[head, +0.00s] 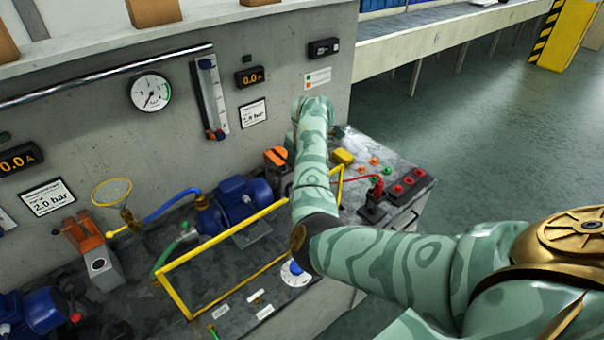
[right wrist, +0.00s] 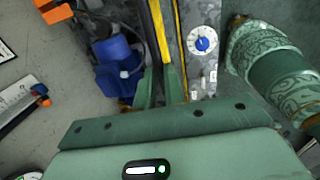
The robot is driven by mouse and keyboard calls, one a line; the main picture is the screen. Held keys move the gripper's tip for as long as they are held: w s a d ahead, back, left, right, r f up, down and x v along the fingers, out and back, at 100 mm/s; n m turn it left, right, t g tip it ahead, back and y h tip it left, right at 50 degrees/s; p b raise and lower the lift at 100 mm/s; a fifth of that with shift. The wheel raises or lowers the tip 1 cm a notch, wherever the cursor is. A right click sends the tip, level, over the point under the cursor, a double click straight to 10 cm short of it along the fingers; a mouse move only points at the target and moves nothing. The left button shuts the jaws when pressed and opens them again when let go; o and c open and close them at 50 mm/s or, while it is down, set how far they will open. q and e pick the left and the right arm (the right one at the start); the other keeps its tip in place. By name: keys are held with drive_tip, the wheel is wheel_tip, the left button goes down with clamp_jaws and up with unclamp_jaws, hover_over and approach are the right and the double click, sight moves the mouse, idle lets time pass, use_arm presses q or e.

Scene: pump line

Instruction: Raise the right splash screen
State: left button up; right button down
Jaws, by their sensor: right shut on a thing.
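The right splash screen, a clear panel in a yellow frame (head: 225,236), stands in front of the blue pump (head: 238,203) in the head view. My own right arm covers part of its right end. In the right wrist view, a yellow bar of the frame (right wrist: 159,32) runs down to my right gripper (right wrist: 160,75). The two green fingers are closed on this bar. A second yellow bar runs close beside the right finger. In the head view the fingers are hidden behind my right arm. My left gripper is not in view.
A blue-and-white dial (head: 295,274) sits on the bench front, also seen in the right wrist view (right wrist: 202,43). A control box with red buttons (head: 403,186) is at the bench's right end. The wall behind carries a gauge (head: 151,92) and a flow tube (head: 210,98).

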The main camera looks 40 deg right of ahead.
drive_tip(key=shift+w+r, duration=0.1)
drive_tip(key=shift+r, duration=0.2)
drive_tip(key=c, duration=1.9)
unclamp_jaws()
drive_tip(key=shift+d, duration=0.1)
drive_tip(key=o, duration=0.4)
drive_tip(key=s+r+p, duration=0.1)
drive_tip(key=r, duration=0.4)
drive_tip(key=s+r+p, duration=0.1)
drive_tip(key=r+p, duration=0.1)
drive_tip(key=r, duration=0.3)
drive_tip(key=s+r+p, duration=0.1)
drive_tip(key=r, duration=0.5)
drive_tip(key=shift+s, duration=0.25)
